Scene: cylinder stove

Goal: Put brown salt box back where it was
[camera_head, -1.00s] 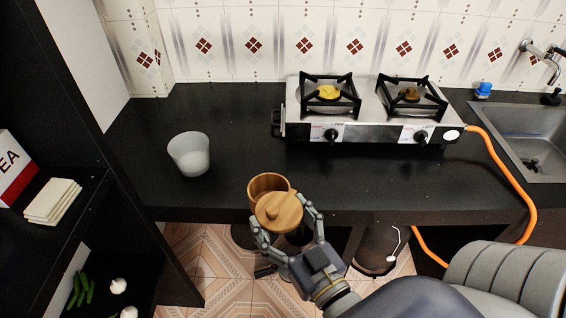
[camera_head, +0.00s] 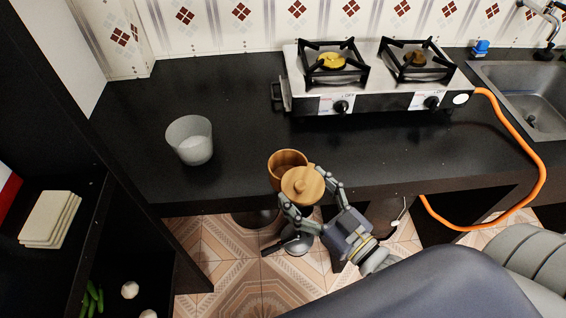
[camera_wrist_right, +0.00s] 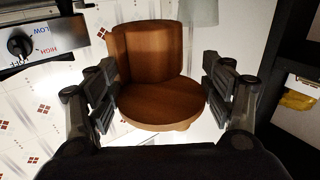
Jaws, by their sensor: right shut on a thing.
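The brown wooden salt box (camera_head: 287,161) is a round tub with a round knobbed lid (camera_head: 303,184) swung to its near side. My right gripper (camera_head: 311,197) is shut on it, with a finger on each side of the lid. In the head view the box shows at the counter's front edge; whether it touches the counter cannot be told. In the right wrist view the box (camera_wrist_right: 150,52) and its lid (camera_wrist_right: 163,103) show between the two fingers. My left gripper is not in view.
A frosted cup (camera_head: 190,140) with white contents stands on the black counter (camera_head: 235,110). A two-burner stove (camera_head: 375,98) is behind, with an orange hose (camera_head: 533,150) and a sink (camera_head: 525,95) to the right. A dark shelf (camera_head: 110,210) with pale slabs (camera_head: 50,218) stands left.

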